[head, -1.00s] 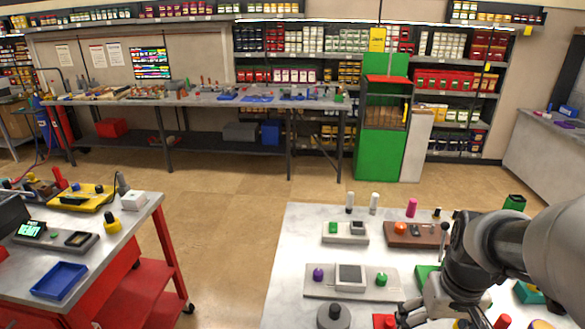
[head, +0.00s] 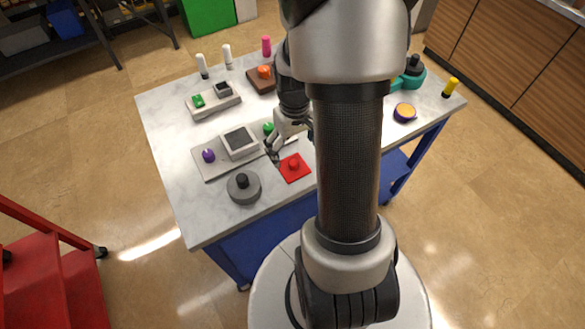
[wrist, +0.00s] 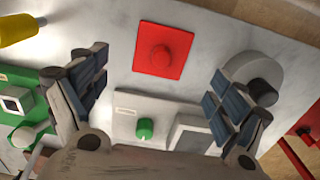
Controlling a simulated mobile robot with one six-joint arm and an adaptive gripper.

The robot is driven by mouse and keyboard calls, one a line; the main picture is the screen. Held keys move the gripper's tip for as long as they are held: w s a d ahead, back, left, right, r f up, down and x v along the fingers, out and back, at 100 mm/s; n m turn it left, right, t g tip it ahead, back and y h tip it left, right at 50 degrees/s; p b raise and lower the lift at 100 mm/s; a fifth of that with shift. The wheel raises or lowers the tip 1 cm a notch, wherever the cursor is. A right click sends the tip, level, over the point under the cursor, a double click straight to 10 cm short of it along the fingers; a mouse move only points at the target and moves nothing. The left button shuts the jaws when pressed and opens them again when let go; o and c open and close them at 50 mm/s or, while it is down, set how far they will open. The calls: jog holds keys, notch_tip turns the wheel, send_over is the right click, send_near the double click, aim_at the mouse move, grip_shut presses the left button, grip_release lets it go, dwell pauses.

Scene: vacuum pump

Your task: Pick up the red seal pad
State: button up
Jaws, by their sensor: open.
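The red seal pad (head: 294,167) is a flat red square with a round red knob on top. It lies on the white marble tabletop (head: 160,115), near the front edge. In the wrist view the pad (wrist: 163,51) is at upper middle, lying beyond my fingertips. My gripper (head: 273,152) is just to the left of the pad in the head view, above the table. In the wrist view my gripper (wrist: 166,78) is open, with dark blue finger pads wide apart and nothing between them touching. Part of the table is hidden behind my arm.
A grey round weight with a black knob (head: 243,187) stands left of the pad. A grey panel with a screen, a purple knob (head: 208,155) and a green knob (head: 268,128) lies behind. A yellow cylinder (wrist: 18,28) is at the wrist view's left.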

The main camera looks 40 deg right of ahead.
aim_at(293, 163)
notch_tip(293, 163, down, 7)
jog(key=shift+w+a+r+b, duration=0.1)
jog(key=shift+r+b, duration=0.05)
jog(key=shift+b, duration=1.05)
jog(key=shift+r, duration=0.1)
jog(key=shift+c, duration=0.6)
jog(key=c, duration=1.1)
jog(key=shift+c, duration=0.3)
